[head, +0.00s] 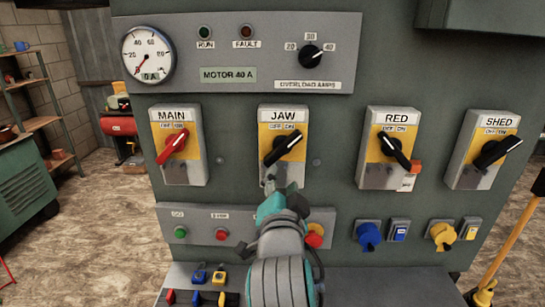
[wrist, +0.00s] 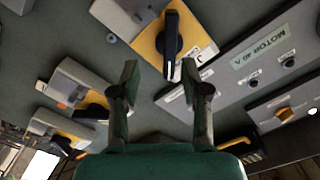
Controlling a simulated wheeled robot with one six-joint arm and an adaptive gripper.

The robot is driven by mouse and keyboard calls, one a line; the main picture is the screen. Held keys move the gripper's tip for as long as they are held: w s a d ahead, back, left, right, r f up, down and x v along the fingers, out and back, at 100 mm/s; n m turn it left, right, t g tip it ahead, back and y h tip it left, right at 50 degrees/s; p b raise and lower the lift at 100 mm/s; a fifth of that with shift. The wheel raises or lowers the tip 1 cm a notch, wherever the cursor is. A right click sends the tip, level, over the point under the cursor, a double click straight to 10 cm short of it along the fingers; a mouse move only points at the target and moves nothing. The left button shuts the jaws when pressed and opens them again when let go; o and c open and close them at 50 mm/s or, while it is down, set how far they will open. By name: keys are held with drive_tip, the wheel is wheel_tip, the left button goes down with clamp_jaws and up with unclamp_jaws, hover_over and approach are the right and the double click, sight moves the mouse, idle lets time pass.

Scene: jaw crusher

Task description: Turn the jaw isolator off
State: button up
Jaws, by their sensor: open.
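The jaw isolator (head: 283,145) is a grey box with a yellow plate, labelled JAW, in the middle of the switch row. Its black handle (head: 283,150) slants to the upper right, toward the ON mark. My gripper (head: 283,184) is just below this box in the head view, partly hidden by my own wrist. In the wrist view my gripper (wrist: 159,76) shows two spread fingers with nothing between them. What appears to be the jaw handle (wrist: 172,42) lies beyond the fingertips, roughly in line with the gap. I see no contact.
The red-handled MAIN isolator (head: 178,146) stands left. The RED isolator (head: 389,147), its handle slanting upper left with an orange tag, and the SHED isolator (head: 484,149) stand right. The lower button panel (head: 195,225) is partly covered by my arm. A gauge and overload panel (head: 228,85) is above.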

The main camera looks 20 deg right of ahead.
sight(280, 153)
drive_tip(key=shift+m, duration=0.3)
drive_tip(key=x, duration=0.3)
drive_tip(key=r+x, duration=0.1)
drive_tip(key=x, duration=0.3)
drive_tip(key=r+x, duration=0.1)
drive_tip(key=x, duration=0.2)
drive_tip(key=shift+w+a, duration=0.1)
drive_tip(key=shift+w, duration=0.1)
clamp_jaws()
